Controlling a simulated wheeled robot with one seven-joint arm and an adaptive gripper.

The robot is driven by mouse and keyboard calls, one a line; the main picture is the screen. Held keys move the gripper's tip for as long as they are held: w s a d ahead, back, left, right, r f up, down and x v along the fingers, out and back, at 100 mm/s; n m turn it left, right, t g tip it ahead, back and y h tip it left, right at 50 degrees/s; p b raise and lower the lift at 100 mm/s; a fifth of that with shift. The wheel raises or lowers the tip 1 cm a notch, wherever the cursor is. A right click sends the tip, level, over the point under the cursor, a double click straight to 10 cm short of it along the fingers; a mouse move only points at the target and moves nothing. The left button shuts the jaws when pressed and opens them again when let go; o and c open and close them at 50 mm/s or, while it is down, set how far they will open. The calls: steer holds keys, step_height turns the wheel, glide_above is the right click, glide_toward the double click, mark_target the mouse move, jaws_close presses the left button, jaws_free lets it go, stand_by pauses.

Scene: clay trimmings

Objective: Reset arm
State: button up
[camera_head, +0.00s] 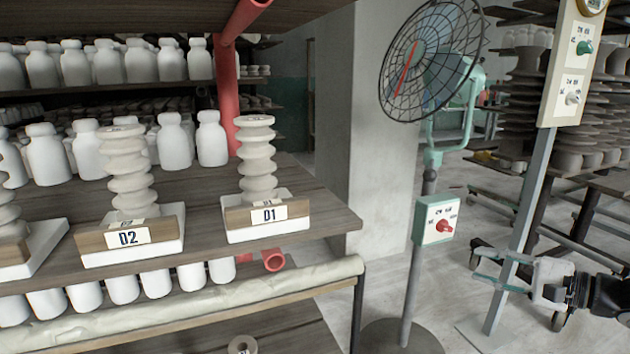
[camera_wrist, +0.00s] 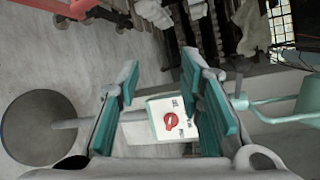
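My gripper (camera_head: 482,267) reaches in from the right edge in the head view, with its fingers pointing left. In the wrist view my gripper (camera_wrist: 160,72) has its two teal-padded fingers spread apart with nothing held between them. A white box with a red knob (camera_head: 437,220) is mounted on the fan's pole, up and to the left of my gripper. In the wrist view this red-knob box (camera_wrist: 172,120) shows in the gap between the fingers, beyond them and apart from them.
A teal standing fan (camera_head: 432,60) rises above the box on a round base (camera_head: 402,338). A grey post with a switch panel (camera_head: 573,65) stands near my gripper. Wooden shelves (camera_head: 330,215) with white bottles and ribbed clay pieces fill the left. Some floor is clear.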

steer(key=s+a+r+n+g+h, duration=0.1)
steer(key=s+a+r+n+g, duration=0.2)
steer(key=s+a, duration=0.35)
steer(key=s+a+r+n+g, duration=0.25)
steer(key=s+a+g, duration=0.2)
steer(key=a, duration=0.35)
steer(key=s+a+r+n+g+h, duration=0.1)
steer(key=s+a+r+n+g, duration=0.2)
steer(key=s+a, duration=0.4)
steer(key=s+d+f+n+g+h, duration=0.15)
steer(key=s+h, duration=0.35)
steer(key=s, duration=0.5)
steer(key=s+d+f+n+h, duration=0.15)
steer(key=s+h, duration=0.25)
steer(key=s, duration=0.5)
step_height(320, 180, up, 35)
steer(key=d+n+t+p, duration=0.1)
steer(key=t+p, duration=0.3)
steer(key=p, duration=2.8)
steer(key=shift+d+r+t+p, duration=0.2)
steer(key=shift+d+t+p, duration=0.1)
steer(key=shift+p, duration=0.05)
steer(key=shift+s, duration=0.1)
